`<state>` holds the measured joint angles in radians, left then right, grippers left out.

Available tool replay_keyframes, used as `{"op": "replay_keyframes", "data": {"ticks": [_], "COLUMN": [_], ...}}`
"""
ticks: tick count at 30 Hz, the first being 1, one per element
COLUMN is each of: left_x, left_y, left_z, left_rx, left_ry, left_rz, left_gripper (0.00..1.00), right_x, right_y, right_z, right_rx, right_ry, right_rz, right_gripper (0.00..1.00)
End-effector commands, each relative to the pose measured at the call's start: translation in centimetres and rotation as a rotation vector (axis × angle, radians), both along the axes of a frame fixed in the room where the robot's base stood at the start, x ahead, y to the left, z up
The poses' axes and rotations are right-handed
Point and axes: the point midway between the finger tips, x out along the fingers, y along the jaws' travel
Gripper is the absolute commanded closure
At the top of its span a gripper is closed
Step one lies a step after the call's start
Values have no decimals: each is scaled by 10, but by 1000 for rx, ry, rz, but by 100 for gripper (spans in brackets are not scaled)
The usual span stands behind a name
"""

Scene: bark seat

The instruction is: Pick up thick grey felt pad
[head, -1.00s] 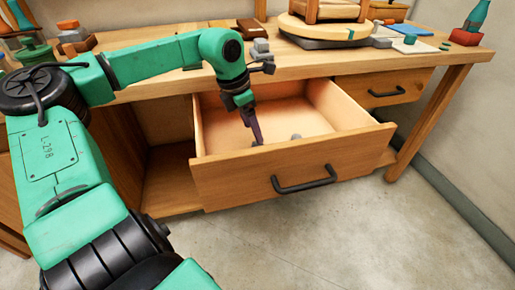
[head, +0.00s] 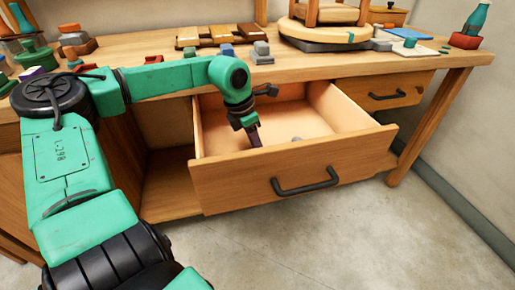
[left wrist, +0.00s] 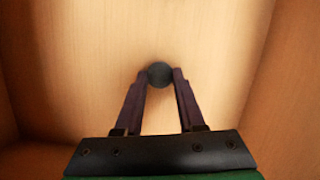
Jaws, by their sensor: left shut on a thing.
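The open drawer (head: 300,178) of the workbench holds my left gripper (head: 256,143), which points down inside it near the front. In the left wrist view my left gripper (left wrist: 160,75) is shut on a small round dark grey pad (left wrist: 160,74), held between its fingertips over the wooden drawer floor. In the head view the held pad is hidden by the gripper and the drawer front. A small grey piece (head: 297,139) lies in the drawer to the right of the gripper, partly hidden by the front panel. My right gripper is not in view.
The drawer walls and front panel stand close around my left gripper. The workbench top (head: 140,50) above carries blocks, tools and a round turntable (head: 322,34) with a wooden seat. A second drawer (head: 385,92) is shut at the right.

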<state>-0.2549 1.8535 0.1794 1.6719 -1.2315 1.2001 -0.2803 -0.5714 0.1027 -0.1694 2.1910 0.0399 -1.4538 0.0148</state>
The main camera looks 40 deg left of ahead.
Motion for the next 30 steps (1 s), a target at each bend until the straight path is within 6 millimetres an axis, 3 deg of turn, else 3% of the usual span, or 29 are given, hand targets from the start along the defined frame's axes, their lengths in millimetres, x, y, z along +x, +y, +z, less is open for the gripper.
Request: {"op": "replay_keyframes", "data": {"ticks": [6, 11, 14, 22, 27, 30], "left_x": [0, 0, 1, 1, 0, 0], "left_y": [0, 0, 1, 0, 0, 0], "left_z": [4, 27, 55, 157, 192, 200], "left_rx": [1, 1, 3, 4, 2, 0], "left_ry": [0, -3, -3, -3, 0, 1], "left_rz": [0, 0, 1, 1, 1, 0], "left_gripper": [100, 100, 100, 100, 100, 100], "right_x": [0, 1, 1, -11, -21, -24], "right_y": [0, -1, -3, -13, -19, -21], "right_z": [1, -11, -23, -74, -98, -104], "right_rx": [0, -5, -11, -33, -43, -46], "right_ry": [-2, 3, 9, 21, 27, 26], "right_rz": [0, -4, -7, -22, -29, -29], "right_gripper": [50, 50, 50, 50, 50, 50]}}
